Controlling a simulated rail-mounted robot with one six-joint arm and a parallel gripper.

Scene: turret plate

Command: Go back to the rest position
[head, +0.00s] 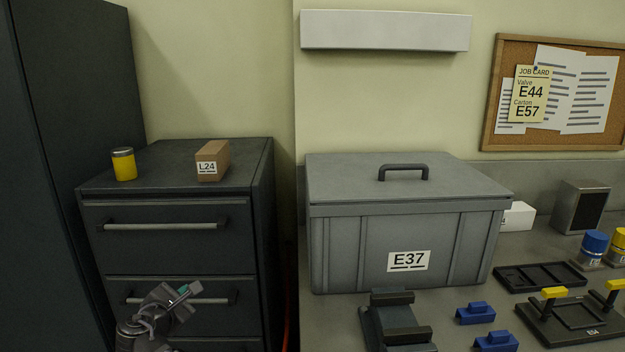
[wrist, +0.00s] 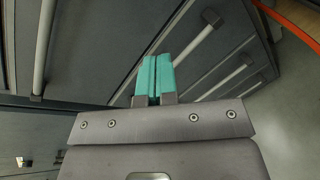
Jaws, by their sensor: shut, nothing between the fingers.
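My gripper (head: 184,293) shows at the lower left of the head view, in front of the dark drawer cabinet (head: 170,258). Its two teal fingers also show in the wrist view (wrist: 153,78), side by side and shut with nothing between them. The cabinet's drawers and long light handles lie beyond the fingers in the wrist view. In the head view my gripper overlaps the handle of the second drawer (head: 212,300); I cannot tell how far apart they are. Both drawers that show clearly look closed.
A yellow can (head: 124,166) and a brown L24 box (head: 212,161) stand on the cabinet. A lidded grey E37 bin (head: 340,250) stands on the bench to the right. Blue blocks (head: 476,313) and a dark tray (head: 541,277) lie nearby. A tall dark cabinet (head: 60,170) stands left.

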